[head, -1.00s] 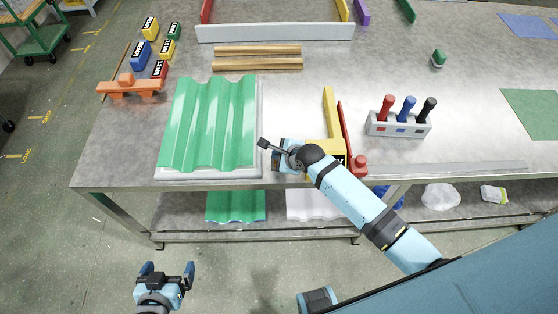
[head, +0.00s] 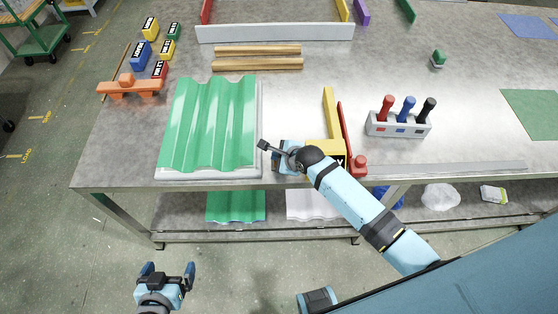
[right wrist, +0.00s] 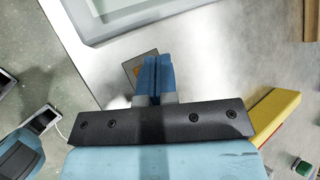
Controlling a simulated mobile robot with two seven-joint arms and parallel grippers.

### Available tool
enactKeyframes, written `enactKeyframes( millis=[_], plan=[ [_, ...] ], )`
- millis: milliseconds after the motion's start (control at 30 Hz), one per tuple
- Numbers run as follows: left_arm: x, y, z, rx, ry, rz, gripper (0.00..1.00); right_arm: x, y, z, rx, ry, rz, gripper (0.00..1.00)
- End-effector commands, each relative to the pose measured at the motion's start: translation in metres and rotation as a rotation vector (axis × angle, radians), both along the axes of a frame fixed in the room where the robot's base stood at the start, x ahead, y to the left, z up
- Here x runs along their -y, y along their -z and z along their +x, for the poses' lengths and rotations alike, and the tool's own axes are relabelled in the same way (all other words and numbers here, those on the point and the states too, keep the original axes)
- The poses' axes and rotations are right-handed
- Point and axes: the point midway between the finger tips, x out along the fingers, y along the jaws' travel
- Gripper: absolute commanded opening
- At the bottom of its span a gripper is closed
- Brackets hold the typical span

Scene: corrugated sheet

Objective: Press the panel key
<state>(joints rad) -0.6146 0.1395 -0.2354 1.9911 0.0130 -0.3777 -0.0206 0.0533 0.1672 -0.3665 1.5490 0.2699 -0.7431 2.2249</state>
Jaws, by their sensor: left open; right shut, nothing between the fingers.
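In the right wrist view, a small grey square plate with an orange-brown patch (right wrist: 138,66) lies on the metal table, partly behind my fingers. It may be the panel key, but I cannot read any marking. My right gripper (right wrist: 152,62) is shut and empty. Its blue fingertips overlap the plate in this view; I cannot tell whether they touch it. In the head view, my right gripper (head: 277,164) is at the table's front edge, just right of the green corrugated sheet, and the plate is hidden there. My left gripper (head: 167,272) is open and empty, in front of the table.
The green corrugated sheet (head: 207,125) lies on a pale base (head: 210,174). A grey holder (head: 397,127) with three coloured handles is further right. Wooden strips (head: 257,65) lie behind.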

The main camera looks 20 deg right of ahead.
Motion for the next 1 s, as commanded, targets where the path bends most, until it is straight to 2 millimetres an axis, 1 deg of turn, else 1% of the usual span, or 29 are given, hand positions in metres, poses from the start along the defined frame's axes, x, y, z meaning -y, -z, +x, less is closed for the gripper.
enactKeyframes(
  millis=[100, 500, 1000],
  plan=[
    [0.0, -0.002, 0.0001, 0.001, 0.0, 0.0, 0.99, 0.0005, 0.0034, -0.0002, -0.002, 0.001, 0.001, 0.0],
    [0.0, -0.0033, 0.0008, 0.004, 0.0, -0.001, 0.99, 0.0005, 0.0044, 0.0, 0.0, 0.001, -0.001, 0.0],
    [-0.0002, -0.0033, 0.0009, 0.004, -0.001, -0.001, 0.99, 0.0001, 0.0104, -0.0001, -0.002, 0.001, 0.0, 0.0]
  ],
)
